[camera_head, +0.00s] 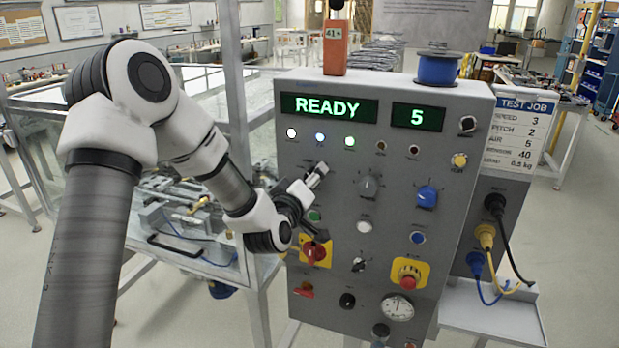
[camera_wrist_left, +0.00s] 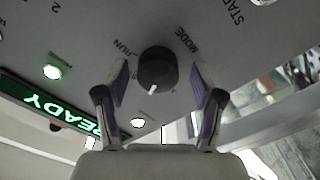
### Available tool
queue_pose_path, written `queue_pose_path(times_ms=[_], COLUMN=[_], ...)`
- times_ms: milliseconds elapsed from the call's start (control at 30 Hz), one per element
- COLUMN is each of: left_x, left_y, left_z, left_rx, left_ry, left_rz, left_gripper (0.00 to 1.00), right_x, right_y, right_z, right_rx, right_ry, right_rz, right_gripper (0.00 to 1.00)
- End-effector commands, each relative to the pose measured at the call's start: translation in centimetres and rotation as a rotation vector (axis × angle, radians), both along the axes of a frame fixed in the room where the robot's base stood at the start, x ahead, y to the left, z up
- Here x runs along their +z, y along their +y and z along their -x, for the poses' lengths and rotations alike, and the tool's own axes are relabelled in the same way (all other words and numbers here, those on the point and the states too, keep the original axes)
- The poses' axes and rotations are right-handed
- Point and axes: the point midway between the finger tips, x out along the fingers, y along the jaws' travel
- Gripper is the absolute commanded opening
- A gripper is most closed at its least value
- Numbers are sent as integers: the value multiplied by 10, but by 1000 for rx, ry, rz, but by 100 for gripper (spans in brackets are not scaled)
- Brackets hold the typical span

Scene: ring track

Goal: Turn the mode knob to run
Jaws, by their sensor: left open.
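The mode knob (camera_wrist_left: 157,66) is round and black with a white pointer mark on its rim. In the left wrist view it sits on the grey panel near the printed words MODE and RUN. The white mark points toward the bottom of that view, away from RUN at its upper left. My left gripper (camera_wrist_left: 160,82) is open, with one finger on each side of the knob and a small gap on both sides. In the head view my left gripper (camera_head: 318,172) is at the panel's left part and hides the knob. My right gripper is not in view.
The control panel (camera_head: 340,240) shows READY and 5. Near my gripper are a grey dial (camera_head: 369,186), a green button (camera_head: 313,215) and a red knob on yellow (camera_head: 315,251). A red emergency button (camera_head: 408,272) is lower right. A job card (camera_head: 517,135) stands at right.

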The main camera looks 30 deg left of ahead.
Motion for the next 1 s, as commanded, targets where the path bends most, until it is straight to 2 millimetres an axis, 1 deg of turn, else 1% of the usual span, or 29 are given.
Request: queue_pose_path(times_ms=[33, 67, 100, 200, 467, 667, 867, 1000], left_x=[0, 0, 0, 0, 0, -1, -2, -2], left_y=[0, 0, 0, 0, 0, -1, -1, -1], left_z=[0, 0, 0, 0, 0, 0, 0, 0], left_rx=[0, 0, 0, 0, -1, -1, -2, -2], left_ry=[0, 0, 0, 0, 2, 14, 41, 67], left_rz=[0, 0, 0, 0, -7, -50, -157, -266], left_gripper=[64, 54, 39, 8, 8, 8, 8, 8], right_x=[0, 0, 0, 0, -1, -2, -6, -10], right_y=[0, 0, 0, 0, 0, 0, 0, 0], right_z=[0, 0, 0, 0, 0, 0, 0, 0], right_rx=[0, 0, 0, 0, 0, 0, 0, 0], right_ry=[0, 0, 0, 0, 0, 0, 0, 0], right_rz=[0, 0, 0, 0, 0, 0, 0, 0], right_gripper=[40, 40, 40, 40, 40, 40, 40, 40])
